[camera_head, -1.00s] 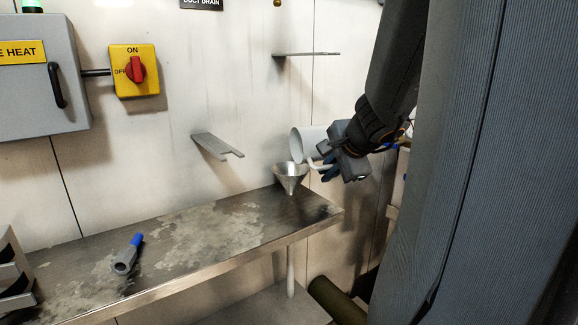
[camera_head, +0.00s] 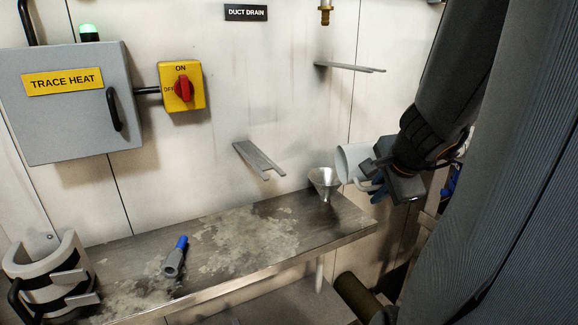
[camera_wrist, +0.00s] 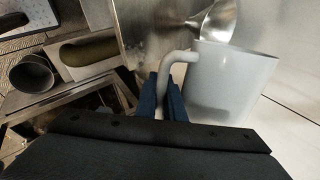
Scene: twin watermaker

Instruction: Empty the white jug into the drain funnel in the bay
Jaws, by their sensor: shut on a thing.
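The white jug (camera_head: 353,163) is held beside the metal drain funnel (camera_head: 324,179) at the right end of the steel shelf. My gripper (camera_head: 376,189) is shut on the jug's handle; the handle also shows between the blue fingertips in the wrist view (camera_wrist: 168,98). In the head view the jug is tilted left, with its mouth toward the funnel. In the wrist view the jug (camera_wrist: 235,82) overlaps part of the funnel (camera_wrist: 212,24). I cannot see the jug's inside or any liquid stream.
A grey tool with a blue end (camera_head: 175,258) lies on the shelf (camera_head: 130,262). A grey holder with black straps (camera_head: 48,280) stands at the left. A small bracket (camera_head: 258,160) and a higher one (camera_head: 350,68) stick out from the wall. A trace heat box (camera_head: 70,115) hangs left.

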